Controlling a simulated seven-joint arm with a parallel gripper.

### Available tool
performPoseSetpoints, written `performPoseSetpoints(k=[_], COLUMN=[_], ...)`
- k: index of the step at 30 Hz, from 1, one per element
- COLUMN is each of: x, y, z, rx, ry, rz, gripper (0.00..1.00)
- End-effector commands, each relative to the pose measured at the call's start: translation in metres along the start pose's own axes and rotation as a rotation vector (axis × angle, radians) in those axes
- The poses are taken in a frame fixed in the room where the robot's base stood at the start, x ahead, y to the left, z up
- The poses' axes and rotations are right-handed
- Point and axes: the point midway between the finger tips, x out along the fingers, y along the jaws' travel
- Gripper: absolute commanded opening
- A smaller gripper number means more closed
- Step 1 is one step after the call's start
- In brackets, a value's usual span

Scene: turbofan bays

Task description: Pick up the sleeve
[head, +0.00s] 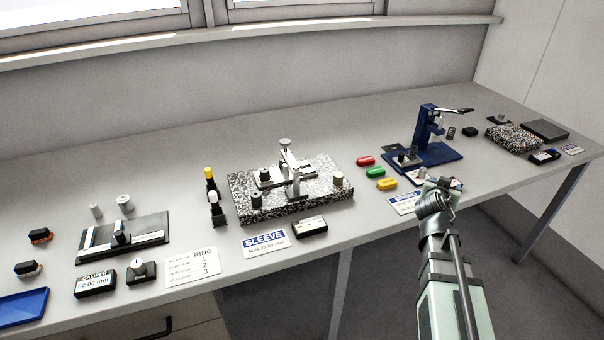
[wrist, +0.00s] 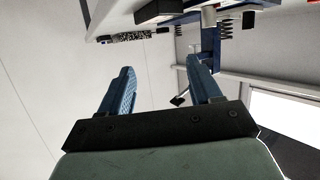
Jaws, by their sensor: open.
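A blue-headed card reading SLEEVE (head: 265,241) lies at the front edge of the bench, before a speckled granite plate (head: 290,212). A small pale grey cylinder (head: 338,179) stands at the plate's right end, and a dark cylinder (head: 256,201) stands at its front left. I cannot tell which piece is the sleeve. My gripper (wrist: 160,85) is open in the wrist view, its two blue fingers apart with nothing between them. In the head view my arm reaches up at the right, before the bench edge, right of the plate; the fingers cannot be made out there.
A metal gauge stand (head: 294,172) rises from the plate's middle. Red, green and yellow pieces lie right of the plate, with a blue press (head: 428,140) beyond them. The bench behind the plate is clear.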

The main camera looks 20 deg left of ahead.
Motion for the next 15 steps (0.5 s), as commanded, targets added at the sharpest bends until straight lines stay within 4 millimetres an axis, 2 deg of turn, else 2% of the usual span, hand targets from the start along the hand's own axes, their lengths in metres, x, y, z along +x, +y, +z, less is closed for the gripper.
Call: performPoseSetpoints(k=[1, 3, 8, 15], x=[-0.012, -0.026, -0.064, -0.129], y=[-0.023, -0.051, -0.112, -0.195], z=[-0.002, -0.004, -0.007, -0.008], rx=[-0.005, -0.010, -0.024, -0.049], ry=[0.000, -0.003, -0.011, -0.026], rz=[-0.033, -0.074, -0.168, -0.312], gripper=[0.63, 0.63, 0.63, 0.63])
